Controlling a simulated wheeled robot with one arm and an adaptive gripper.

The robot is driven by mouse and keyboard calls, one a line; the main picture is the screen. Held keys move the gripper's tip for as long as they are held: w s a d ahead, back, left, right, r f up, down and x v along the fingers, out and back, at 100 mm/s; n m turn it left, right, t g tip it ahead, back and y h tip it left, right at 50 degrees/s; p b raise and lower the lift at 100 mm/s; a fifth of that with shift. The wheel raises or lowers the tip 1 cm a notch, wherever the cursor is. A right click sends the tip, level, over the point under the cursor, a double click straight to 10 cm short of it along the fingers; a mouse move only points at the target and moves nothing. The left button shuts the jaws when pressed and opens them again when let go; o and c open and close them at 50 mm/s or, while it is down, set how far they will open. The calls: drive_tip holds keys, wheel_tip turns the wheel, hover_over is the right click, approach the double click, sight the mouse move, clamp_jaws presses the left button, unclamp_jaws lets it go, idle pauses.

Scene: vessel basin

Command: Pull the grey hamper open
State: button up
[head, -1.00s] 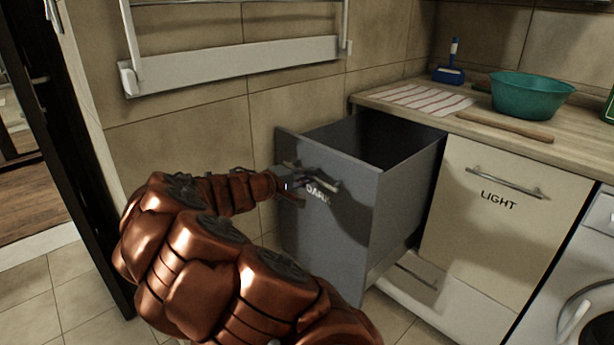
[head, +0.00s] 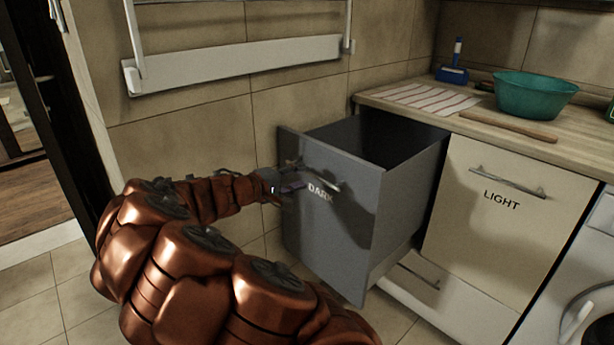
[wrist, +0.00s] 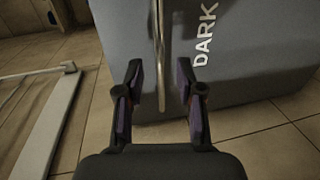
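The grey hamper (head: 335,235), marked DARK, stands pulled out from under the counter, its dark inside showing from above. Its metal handle (head: 322,176) is on the upper front; it also shows in the wrist view (wrist: 159,50). My gripper (head: 297,186) is in front of the hamper, just left of the handle. In the wrist view my gripper (wrist: 160,85) has its two fingers spread apart with nothing clamped. The handle bar shows in the gap between the fingertips, touching neither; its exact depth is hard to tell.
The cream LIGHT front (head: 498,205) is shut to the right, beside a white washing machine (head: 580,290). The counter holds a teal bowl (head: 535,97), a striped cloth (head: 430,98) and a blue brush (head: 453,70). A white wall rack (head: 240,65) hangs above my arm. Tiled floor is clear at left.

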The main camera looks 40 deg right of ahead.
drive_tip(key=a+r, duration=0.1)
drive_tip(key=a, duration=0.6)
drive_tip(key=shift+r, duration=0.25)
drive_tip(key=shift+a, duration=0.1)
drive_tip(key=s+a+r+m+g+y+p, duration=0.1)
drive_tip(key=s+r+y+p, duration=0.25)
drive_tip(key=s+p, duration=0.35)
drive_tip(key=s+a+r+m+g+y+p, duration=0.1)
drive_tip(key=s+a+r+m+y+p, duration=0.15)
drive_tip(key=s+r+p, duration=0.45)
drive_tip(key=s+a+r+n+y+p, duration=0.2)
drive_tip(key=s+a+y+p, duration=0.3)
drive_tip(key=s+a, duration=0.3)
drive_tip(key=s+a+r+n+y+p, duration=0.1)
drive_tip(key=s+a+y+p, duration=0.3)
drive_tip(key=s+a, duration=0.5)
drive_tip(key=a+r+p, duration=0.1)
drive_tip(key=a+p, duration=0.1)
drive_tip(key=a, duration=0.1)
drive_tip(key=shift+s+a+r+n+y+p, duration=0.2)
drive_tip(key=shift+r+n+y+p, duration=0.1)
drive_tip(key=shift+r+n+y, duration=0.1)
